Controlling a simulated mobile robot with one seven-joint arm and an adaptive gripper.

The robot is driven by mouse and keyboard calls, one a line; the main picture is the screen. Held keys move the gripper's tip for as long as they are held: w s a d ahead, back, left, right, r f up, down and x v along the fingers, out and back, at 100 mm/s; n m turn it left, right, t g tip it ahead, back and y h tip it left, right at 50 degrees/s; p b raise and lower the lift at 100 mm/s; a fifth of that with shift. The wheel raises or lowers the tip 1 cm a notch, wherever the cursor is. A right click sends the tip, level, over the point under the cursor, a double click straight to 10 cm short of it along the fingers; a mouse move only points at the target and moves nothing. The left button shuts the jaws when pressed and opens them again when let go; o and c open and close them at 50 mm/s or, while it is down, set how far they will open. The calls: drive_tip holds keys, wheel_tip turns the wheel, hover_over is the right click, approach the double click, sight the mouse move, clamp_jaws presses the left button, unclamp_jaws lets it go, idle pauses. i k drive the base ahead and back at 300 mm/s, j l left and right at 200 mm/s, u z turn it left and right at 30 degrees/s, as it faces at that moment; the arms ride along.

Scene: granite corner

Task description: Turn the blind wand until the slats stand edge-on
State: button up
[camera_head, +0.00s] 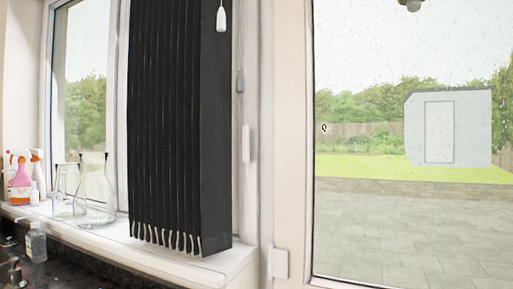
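A black vertical blind (165,110) hangs in front of the left window, its slats bunched close together above the sill. Most slats show as narrow upright strips, and the rightmost one shows a broad face. Pale loops run along their lower ends. A white hanging pull (221,18) is in front of the blind's upper right. A slim grey pull (240,80) hangs just right of the blind. I cannot tell which of these, if either, is the wand. The top of the blind is out of frame. My gripper is not in view.
The white sill (120,245) holds glass vessels (97,195) and spray bottles (21,180) at left. A dark worktop (75,268) with a clear bottle (36,242) lies below. A white handle (246,143) is on the frame. A glazed panel (400,215) fills the right side.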

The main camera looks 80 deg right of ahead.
sight(246, 128)
drive_tip(key=k+z, duration=0.1)
drive_tip(key=z, duration=0.25)
drive_tip(key=k+l+z, duration=0.1)
drive_tip(key=z, duration=0.3)
drive_tip(key=k+l+z, duration=0.1)
drive_tip(key=z, duration=1.2)
drive_tip(key=k, duration=0.5)
drive_tip(key=i, duration=0.55)
